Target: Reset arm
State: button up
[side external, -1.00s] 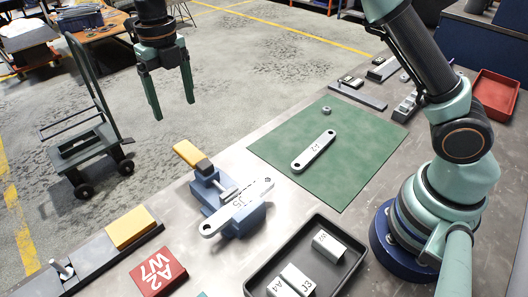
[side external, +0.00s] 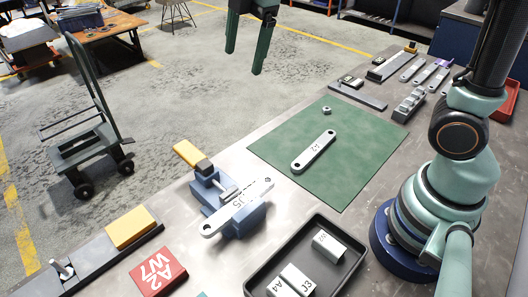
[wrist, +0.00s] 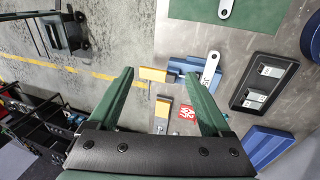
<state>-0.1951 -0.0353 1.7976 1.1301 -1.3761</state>
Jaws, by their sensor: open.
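My gripper (side external: 248,45) is high up at the top edge of the side external view, its two green fingers apart and nothing between them. In the wrist view my gripper (wrist: 165,92) is also open and empty, far above the table. A bracket marked A2 (side external: 314,150) lies on the green mat (side external: 358,160). A bracket marked U5 (side external: 237,207) lies across the blue vise (side external: 228,214) and also shows in the wrist view (wrist: 209,69).
A black tray (side external: 259,283) holds several light blocks. A red block (side external: 158,271) marked A2 W7 and a yellow block (side external: 130,228) sit at the left. More brackets (side external: 425,70) lie at the back right. A cart (side external: 85,145) stands on the floor.

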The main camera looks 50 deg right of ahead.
jog(key=s+d+f+m+t, duration=0.1)
jog(key=s+d+m, duration=0.3)
jog(key=m, duration=0.5)
jog(key=s+d+f+m+t, duration=0.1)
jog(key=s+d+f+m, duration=0.1)
jog(key=s+d+m, duration=0.2)
jog(key=shift+s+m+t+h, duration=0.35)
jog(key=shift+s+m, duration=1.45)
jog(key=shift+m, duration=0.7)
